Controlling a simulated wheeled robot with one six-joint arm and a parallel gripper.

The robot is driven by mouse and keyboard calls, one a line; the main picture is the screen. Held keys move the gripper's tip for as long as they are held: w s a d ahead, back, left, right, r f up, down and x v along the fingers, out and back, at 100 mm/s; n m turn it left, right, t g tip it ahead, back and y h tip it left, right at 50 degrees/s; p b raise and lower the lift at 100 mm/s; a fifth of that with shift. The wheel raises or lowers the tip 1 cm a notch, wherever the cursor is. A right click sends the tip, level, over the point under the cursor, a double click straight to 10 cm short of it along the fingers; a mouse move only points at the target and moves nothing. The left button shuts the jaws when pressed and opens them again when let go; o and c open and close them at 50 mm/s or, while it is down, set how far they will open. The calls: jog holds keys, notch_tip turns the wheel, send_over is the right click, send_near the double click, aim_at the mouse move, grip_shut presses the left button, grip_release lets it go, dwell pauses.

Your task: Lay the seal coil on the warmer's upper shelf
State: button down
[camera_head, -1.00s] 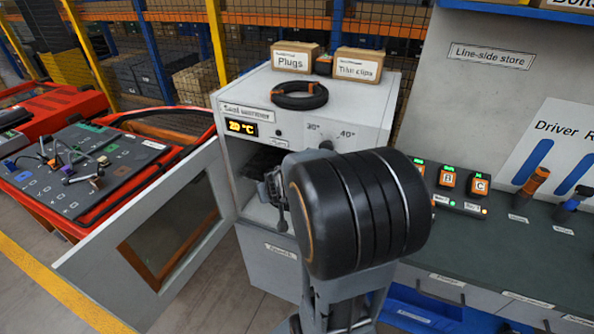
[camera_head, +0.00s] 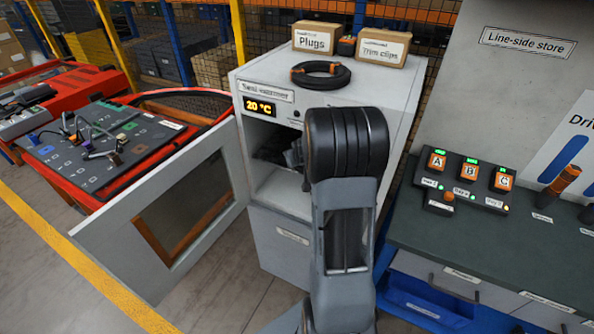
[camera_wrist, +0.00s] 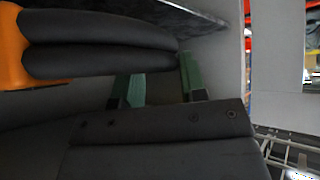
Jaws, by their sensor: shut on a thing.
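A black coil (camera_wrist: 100,45) with an orange band fills the upper left of the wrist view. My gripper (camera_wrist: 158,88) is shut on it, with its green fingers at the coil's right end. In the head view my gripper is mostly hidden behind my arm, at the open front of the white warmer (camera_head: 285,213). The warmer's door (camera_head: 217,167) stands open to the left. Its display reads 20 °C. The dark interior shows only in part, so I cannot tell whether the held coil touches a shelf.
Another black coil with orange bands (camera_head: 320,74) lies on the warmer's top, before the Plugs box (camera_head: 322,38) and Trim clips box (camera_head: 382,48). A workbench (camera_head: 450,235) with a button panel stands right. A red-edged cart (camera_head: 100,155) stands left.

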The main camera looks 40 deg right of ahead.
jog(key=shift+b+x, duration=0.4)
jog(key=shift+x, duration=0.5)
notch_tip(320, 180, down, 3)
jog(key=b, duration=0.3)
jog(key=shift+d+f, duration=0.15)
jog(key=c, duration=0.7)
grip_release()
